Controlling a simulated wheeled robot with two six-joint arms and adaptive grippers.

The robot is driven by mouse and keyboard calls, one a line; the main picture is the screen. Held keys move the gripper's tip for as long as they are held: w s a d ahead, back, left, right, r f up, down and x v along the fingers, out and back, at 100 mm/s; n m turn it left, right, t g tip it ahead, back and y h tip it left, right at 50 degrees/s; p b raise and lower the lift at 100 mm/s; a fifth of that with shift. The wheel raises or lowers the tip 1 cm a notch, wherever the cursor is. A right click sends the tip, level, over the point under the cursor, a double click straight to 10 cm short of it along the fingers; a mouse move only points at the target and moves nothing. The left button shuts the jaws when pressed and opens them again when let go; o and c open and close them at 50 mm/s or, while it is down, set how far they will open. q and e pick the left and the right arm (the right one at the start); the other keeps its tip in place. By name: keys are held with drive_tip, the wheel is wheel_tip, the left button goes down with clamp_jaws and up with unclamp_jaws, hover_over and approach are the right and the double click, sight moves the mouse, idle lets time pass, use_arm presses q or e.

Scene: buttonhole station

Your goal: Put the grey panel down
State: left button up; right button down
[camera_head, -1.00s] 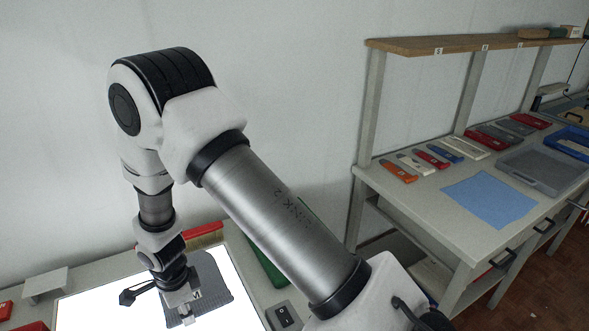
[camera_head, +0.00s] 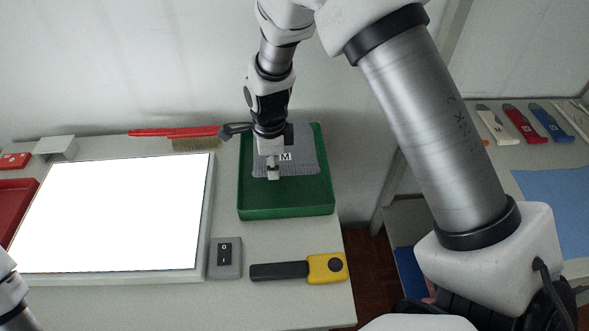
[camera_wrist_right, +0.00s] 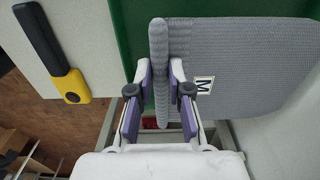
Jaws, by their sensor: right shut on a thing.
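The grey panel (camera_head: 300,165), a knitted-looking piece with a white "M" label, is over the back part of the green tray (camera_head: 290,205). My right gripper (camera_head: 272,172) points down at it and is shut on a raised grey ridge of it. In the right wrist view the ridge stands between the pads of the gripper (camera_wrist_right: 161,85), and the flat grey panel (camera_wrist_right: 245,60) spreads to the right beside the label. I cannot tell whether the panel touches the tray floor. Part of my left arm shows at the lower left edge; its gripper is out of view.
A lit white light panel (camera_head: 115,215) lies left of the tray. A switch box (camera_head: 225,258) and a yellow-black handheld tool (camera_head: 325,267) are in front. A red-handled brush (camera_head: 190,136) lies behind. The table ends just right of the tray.

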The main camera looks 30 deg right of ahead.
sight(274, 200)
wheel_tip(274, 200, down, 9)
drive_tip(key=shift+a+f+p, duration=0.1)
drive_tip(key=shift+a+p, duration=0.05)
drive_tip(key=shift+p, duration=0.6)
drive_tip(key=shift+a+f, duration=0.15)
drive_tip(key=shift+f, duration=0.05)
drive_tip(key=shift+f, duration=0.15)
drive_tip(key=c, duration=1.1)
unclamp_jaws()
wheel_tip(274, 200, up, 12)
drive_tip(key=shift+r+b, duration=0.2)
drive_tip(key=shift+b, duration=0.75)
